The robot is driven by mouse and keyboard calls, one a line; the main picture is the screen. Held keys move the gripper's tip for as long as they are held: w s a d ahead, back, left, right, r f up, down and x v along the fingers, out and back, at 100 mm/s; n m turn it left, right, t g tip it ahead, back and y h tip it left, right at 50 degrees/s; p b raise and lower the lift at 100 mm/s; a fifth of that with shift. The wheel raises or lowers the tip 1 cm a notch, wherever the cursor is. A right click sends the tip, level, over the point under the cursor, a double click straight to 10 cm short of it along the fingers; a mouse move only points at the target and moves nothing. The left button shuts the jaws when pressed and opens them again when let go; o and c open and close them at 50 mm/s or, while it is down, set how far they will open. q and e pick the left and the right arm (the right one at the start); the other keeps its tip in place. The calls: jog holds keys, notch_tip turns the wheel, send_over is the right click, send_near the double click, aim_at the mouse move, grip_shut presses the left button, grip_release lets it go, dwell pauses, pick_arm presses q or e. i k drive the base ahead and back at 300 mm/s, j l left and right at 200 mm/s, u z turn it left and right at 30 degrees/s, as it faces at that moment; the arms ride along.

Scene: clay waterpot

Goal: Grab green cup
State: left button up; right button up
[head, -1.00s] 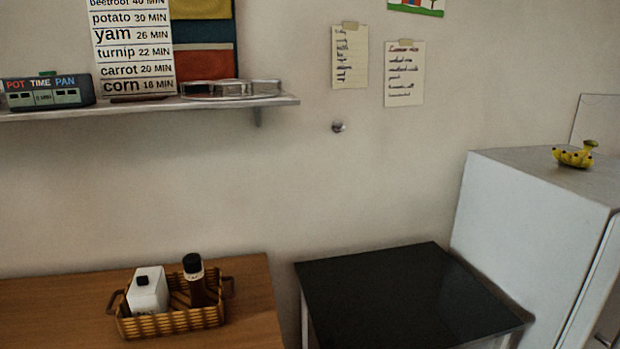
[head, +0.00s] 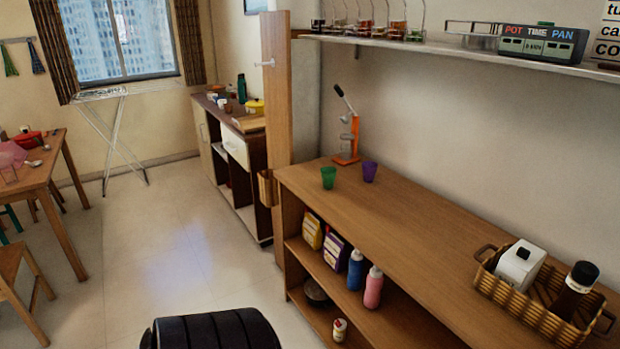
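A green cup (head: 328,178) stands upright on the wooden counter (head: 400,215), near its far left end. A purple cup (head: 369,171) stands just to its right, close but apart. Neither of my grippers shows in the head view. A black ribbed part (head: 212,331) at the bottom edge looks like part of my own body.
An orange juicer press (head: 347,135) stands behind the cups. A wicker basket (head: 500,293) with a white container and a dark bottle sits at the counter's right. Bottles and boxes fill the shelf below. A dining table (head: 38,178) stands left. The floor (head: 180,240) between is open.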

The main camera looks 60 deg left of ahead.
aim_at(328, 178)
jog(key=u, duration=2)
